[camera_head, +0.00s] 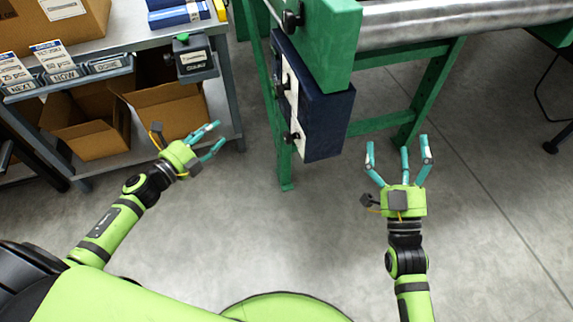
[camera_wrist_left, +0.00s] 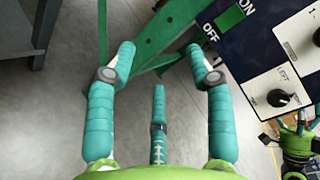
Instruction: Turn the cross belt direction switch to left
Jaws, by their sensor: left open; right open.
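The direction switch (camera_wrist_left: 278,98) is a black knob on a white plate in the left wrist view, with the word LEFT printed beside it. The rest of its label is hard to read, and I cannot tell which way the knob points. The plate is on a dark blue control box (camera_head: 325,125), whose knobbed face is seen steeply from the side in the head view. My left gripper (camera_head: 217,134) is open and empty, left of the box and apart from it; its fingers (camera_wrist_left: 160,52) show left of the switch. My right gripper (camera_head: 399,150) is open and empty, right of the box.
A green ON/OFF switch (camera_wrist_left: 230,18) and another knob (camera_wrist_left: 317,37) share the box face. A green frame (camera_head: 325,40) carries a steel roller (camera_head: 450,22) above. A grey workbench (camera_head: 222,85) with cardboard boxes (camera_head: 172,108) stands left. The floor before the frame is clear.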

